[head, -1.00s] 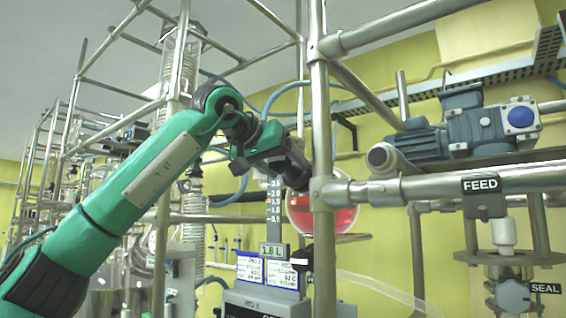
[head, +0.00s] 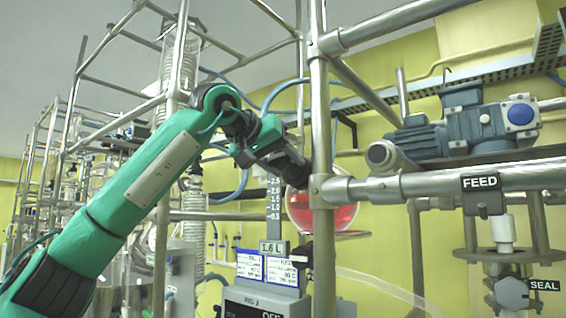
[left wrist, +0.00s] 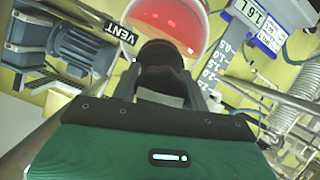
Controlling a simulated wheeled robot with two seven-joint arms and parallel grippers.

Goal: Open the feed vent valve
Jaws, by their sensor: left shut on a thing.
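My left gripper (head: 297,175) reaches in from the left to the top of the round glass feed vessel (head: 318,214), beside a vertical steel post. In the left wrist view the fingers (left wrist: 167,82) are shut on a dark, rounded knob (left wrist: 160,54) just above the vessel's red liquid. A black tag reading VENT (left wrist: 121,33) sits beside this knob, so I take it for the feed vent valve's. In the head view the knob is hidden by the gripper and post. How far the valve is turned cannot be told. My right gripper is not in view.
Steel posts and rails stand close around my left arm, with one post (head: 322,120) right of the gripper. A blue-grey motor (head: 480,125) and the FEED sign (head: 481,182) are at the right. The grey control box (head: 262,300) with a 1.6 L display stands below.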

